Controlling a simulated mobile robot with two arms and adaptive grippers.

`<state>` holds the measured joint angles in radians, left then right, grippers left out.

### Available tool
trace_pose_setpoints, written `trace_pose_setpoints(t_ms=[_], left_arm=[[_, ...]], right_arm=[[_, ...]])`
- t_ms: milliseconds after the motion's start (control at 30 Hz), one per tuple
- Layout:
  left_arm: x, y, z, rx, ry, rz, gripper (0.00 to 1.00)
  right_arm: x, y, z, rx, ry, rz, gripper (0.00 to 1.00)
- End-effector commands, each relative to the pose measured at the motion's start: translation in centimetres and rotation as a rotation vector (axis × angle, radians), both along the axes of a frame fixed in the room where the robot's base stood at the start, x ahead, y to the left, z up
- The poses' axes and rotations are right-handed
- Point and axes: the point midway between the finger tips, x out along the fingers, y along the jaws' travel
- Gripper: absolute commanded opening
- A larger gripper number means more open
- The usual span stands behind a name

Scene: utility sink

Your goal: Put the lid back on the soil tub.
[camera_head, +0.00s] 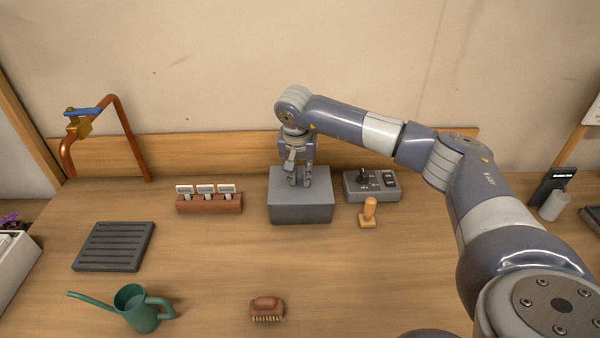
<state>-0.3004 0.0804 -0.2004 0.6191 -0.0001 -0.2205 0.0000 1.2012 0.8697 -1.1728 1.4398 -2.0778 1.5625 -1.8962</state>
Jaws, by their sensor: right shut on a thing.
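A grey box-shaped tub (301,214) stands on the wooden counter near the back wall. A flat grey lid-like top (320,186) covers its opening, and no soil shows. I cannot tell from here whether this top is fully seated or resting just above the rim. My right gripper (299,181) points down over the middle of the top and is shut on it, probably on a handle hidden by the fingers. My left gripper is not in view.
A brick-red holder with white labels (209,203) stands left of the tub. A grey switch box (372,185) and a wooden peg-like tool (369,212) are close on the right. A ridged dark tray (114,246), green watering can (138,308) and brush (267,309) lie nearer.

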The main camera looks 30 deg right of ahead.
Motion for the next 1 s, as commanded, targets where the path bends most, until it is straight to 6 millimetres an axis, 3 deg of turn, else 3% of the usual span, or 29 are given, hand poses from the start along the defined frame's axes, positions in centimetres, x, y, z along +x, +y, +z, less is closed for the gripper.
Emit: trace_pose_setpoints(t_ms=[200,233,333,567,700,1000], left_arm=[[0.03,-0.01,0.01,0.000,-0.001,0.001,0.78],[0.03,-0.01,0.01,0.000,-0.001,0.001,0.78],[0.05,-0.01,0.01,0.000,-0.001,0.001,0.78],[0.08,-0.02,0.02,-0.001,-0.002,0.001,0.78],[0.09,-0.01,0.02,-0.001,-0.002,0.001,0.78],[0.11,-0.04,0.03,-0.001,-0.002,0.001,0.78]], right_arm=[[0.02,0.00,0.02,0.000,0.000,-0.001,0.00],[0.02,0.00,0.02,0.000,0.000,0.000,0.21],[0.01,0.00,0.02,0.001,-0.001,0.000,0.42],[0.00,0.01,0.01,0.000,0.000,0.000,0.42],[-0.01,0.02,-0.02,0.001,0.001,0.000,0.62],[0.00,0.02,0.01,0.000,0.000,0.000,0.62]])
